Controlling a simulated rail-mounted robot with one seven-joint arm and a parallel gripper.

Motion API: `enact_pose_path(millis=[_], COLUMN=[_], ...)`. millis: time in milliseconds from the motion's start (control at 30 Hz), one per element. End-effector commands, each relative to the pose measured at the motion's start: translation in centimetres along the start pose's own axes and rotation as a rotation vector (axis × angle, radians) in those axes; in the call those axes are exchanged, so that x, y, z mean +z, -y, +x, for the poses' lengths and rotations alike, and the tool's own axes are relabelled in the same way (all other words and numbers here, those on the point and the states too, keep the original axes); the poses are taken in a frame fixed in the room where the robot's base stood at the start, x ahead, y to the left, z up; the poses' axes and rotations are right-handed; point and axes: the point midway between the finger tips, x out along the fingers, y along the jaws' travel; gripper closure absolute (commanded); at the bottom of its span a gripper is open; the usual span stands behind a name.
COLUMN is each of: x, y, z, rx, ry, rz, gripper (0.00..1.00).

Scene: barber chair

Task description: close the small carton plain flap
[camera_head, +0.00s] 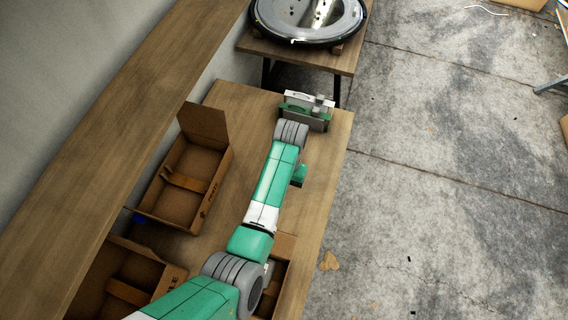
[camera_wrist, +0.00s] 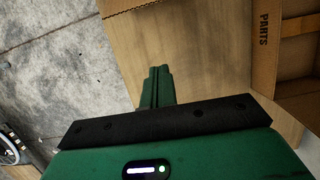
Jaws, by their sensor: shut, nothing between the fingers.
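An open brown carton (camera_head: 168,208) stands on the table at centre left in the head view, with a flap (camera_head: 203,125) raised at its far end. A second open carton (camera_head: 165,275) is at the lower left. A third, smaller-looking carton (camera_head: 283,245) is mostly hidden behind my arm. I cannot tell which flap is the plain one. My gripper (camera_head: 308,108) is at the far end of the table, right of the raised flap and apart from it. In the wrist view its fingers (camera_wrist: 157,85) are together and empty. A carton marked PARTS (camera_wrist: 263,45) shows at the upper right there.
The wooden table (camera_head: 235,100) has bare room around my gripper. A stand with a round metal basin-like object (camera_head: 310,15) is beyond it. A long wooden ledge (camera_head: 120,120) runs along the left wall. Concrete floor (camera_head: 450,130) lies to the right.

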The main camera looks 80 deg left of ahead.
Motion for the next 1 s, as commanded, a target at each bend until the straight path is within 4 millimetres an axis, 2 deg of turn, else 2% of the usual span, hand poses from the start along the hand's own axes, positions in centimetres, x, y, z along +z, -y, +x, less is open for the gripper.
enact_pose_path(millis=[33,67,267,367,733,767,800,833,1000], x=[0.7,1.1,1.4,1.6,2.1,2.3,3.3,3.8,5.4], y=[0.6,0.8,1.0,0.9,0.8,0.8,0.8,0.8,0.8], z=[1.3,1.6,2.3,3.7,11.7,12.0,10.8,10.5,10.0], rx=[0.007,0.009,0.01,0.009,0.009,0.009,0.008,0.007,0.008], ry=[0.051,0.07,0.088,0.088,0.085,0.085,0.081,0.082,0.081], rz=[-0.014,-0.02,-0.023,-0.022,-0.021,-0.021,-0.02,-0.02,-0.022], gripper=[1.0,1.0,1.0,1.0,1.0,1.0,1.0,1.0,1.0])
